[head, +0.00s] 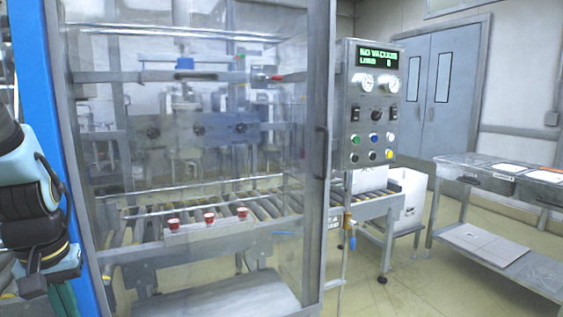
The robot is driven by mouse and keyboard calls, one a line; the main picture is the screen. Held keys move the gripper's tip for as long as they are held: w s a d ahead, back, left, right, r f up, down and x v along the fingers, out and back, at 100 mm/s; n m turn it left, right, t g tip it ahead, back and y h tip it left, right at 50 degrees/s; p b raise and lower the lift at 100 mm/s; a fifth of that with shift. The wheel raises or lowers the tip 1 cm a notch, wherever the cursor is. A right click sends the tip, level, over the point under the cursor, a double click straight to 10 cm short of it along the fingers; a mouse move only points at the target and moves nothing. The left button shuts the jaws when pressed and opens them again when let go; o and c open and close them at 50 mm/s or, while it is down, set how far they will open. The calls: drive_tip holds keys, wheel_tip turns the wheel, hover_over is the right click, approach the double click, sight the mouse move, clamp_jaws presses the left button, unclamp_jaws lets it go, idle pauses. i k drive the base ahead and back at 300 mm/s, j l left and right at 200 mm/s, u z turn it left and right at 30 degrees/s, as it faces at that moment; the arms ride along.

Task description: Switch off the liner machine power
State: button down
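The liner machine (205,130) fills the left and middle of the head view, behind clear panels in a metal frame. Its grey control panel (345,100) stands at the frame's right side. The panel's display (377,57) is lit with green text that seems to read "NO VACUUM" and "LINER 0". Below it are two round gauges, then a black switch (366,113) and a second dark switch (390,115). Lower are two rows of coloured buttons. Labels are too small to read, so I cannot tell which control is power. My gripper is not in view; part of my arm shows at far left.
A roller conveyor (190,213) with several red buttons on its front runs through the machine. Open floor (415,285) lies between the machine and the table.

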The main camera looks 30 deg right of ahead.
sight(357, 110)
drive_tip(key=i+l+z, duration=0.1)
drive_tip(key=l, duration=2)
